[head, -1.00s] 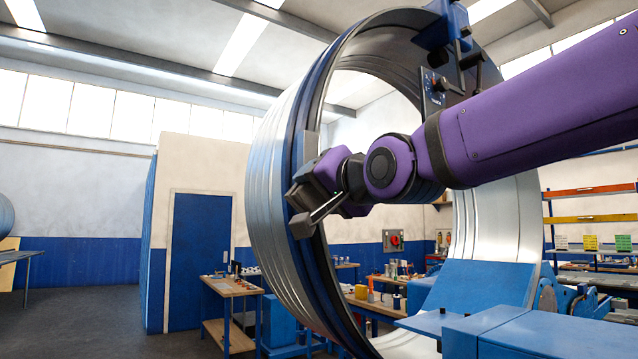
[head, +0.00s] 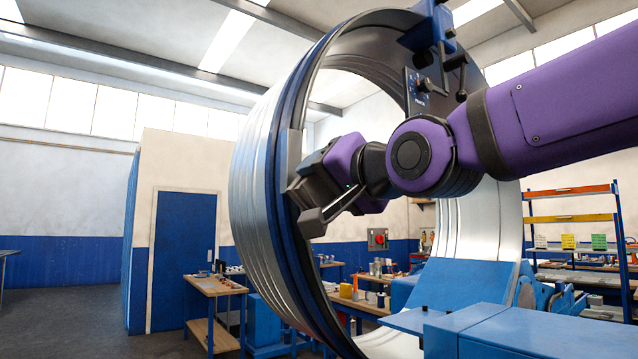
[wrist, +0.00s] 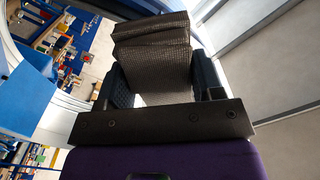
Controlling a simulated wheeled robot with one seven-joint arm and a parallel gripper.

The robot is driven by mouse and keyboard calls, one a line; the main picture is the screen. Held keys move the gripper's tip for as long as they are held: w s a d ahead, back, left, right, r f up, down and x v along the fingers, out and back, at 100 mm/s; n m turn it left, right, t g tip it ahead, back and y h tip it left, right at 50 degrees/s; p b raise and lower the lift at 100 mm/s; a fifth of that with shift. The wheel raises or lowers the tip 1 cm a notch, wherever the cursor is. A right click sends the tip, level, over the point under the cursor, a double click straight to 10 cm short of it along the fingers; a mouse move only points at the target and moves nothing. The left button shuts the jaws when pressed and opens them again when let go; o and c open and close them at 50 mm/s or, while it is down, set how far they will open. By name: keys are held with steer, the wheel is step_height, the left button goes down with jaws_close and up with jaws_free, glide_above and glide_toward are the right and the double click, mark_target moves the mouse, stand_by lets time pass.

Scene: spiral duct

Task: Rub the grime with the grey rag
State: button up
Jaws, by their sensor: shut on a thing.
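The grey rag (wrist: 152,62) is folded in layers, with a woven texture, and sits between the dark fingers of my gripper (wrist: 163,80) in the wrist view. In the head view my gripper (head: 302,188) is shut on the rag and is at the near rim of the large spiral duct (head: 250,190). A grey piece, seemingly the rag (head: 292,160), shows upright against the dark blue rim there. I cannot tell whether it touches the metal. No grime can be made out in either view.
A blue machine bed (head: 500,335) stands at the lower right, under the duct. A blue bracket with a control box (head: 417,92) hangs at the duct's top. A wooden workbench (head: 215,287) stands behind, left of the duct.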

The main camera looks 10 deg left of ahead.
steer(key=shift+d, duration=0.1)
steer(key=v, duration=0.2)
steer(key=shift+s+d, duration=0.3)
stand_by(0.3)
